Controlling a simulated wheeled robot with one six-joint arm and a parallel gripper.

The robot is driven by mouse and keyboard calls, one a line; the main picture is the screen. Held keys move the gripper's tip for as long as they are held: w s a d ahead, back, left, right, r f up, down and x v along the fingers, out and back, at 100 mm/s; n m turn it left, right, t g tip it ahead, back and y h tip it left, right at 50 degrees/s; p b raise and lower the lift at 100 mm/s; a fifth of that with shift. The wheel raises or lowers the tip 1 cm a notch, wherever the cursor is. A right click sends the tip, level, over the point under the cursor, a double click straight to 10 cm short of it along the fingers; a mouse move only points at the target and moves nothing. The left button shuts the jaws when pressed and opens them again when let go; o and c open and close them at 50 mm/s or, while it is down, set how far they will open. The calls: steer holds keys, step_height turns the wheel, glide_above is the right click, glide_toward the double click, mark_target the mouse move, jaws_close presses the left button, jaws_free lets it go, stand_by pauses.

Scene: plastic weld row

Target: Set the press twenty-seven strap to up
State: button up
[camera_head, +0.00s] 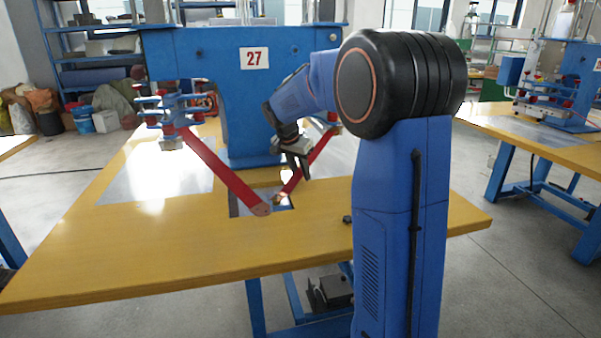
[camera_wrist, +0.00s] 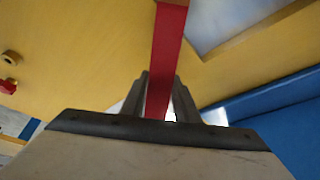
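Press twenty-seven is the blue machine with the number plate 27 (camera_head: 254,58) in the head view. Two red bars slope down from it towards the table in a V; which is the strap I cannot tell. The left red bar (camera_head: 222,172) ends in a rounded tip low over the table. The right red bar (camera_head: 319,149) passes by my gripper (camera_head: 303,165), which points down in front of the press. In the wrist view a red bar (camera_wrist: 167,50) runs between my two fingers (camera_wrist: 160,95), close to both. Whether they press on it is unclear.
The yellow table (camera_head: 120,255) carries the press and has bare room at its front left. Metal plates (camera_head: 160,172) lie on it. A small dark knob (camera_head: 347,219) is near my arm. Another press table (camera_head: 545,140) stands at the right, with floor between.

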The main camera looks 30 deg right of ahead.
jaws_close()
step_height(320, 180, up, 10)
steer(key=a+g+y, duration=0.1)
steer(key=y, duration=0.3)
steer(key=shift+s+a+f+g, duration=0.25)
steer(key=shift+s+g, duration=0.1)
steer(key=shift+g, duration=0.05)
steer(key=o, duration=0.7)
jaws_free()
steer(key=shift+o, duration=0.2)
steer(key=shift+r, duration=0.1)
step_height(320, 180, up, 17)
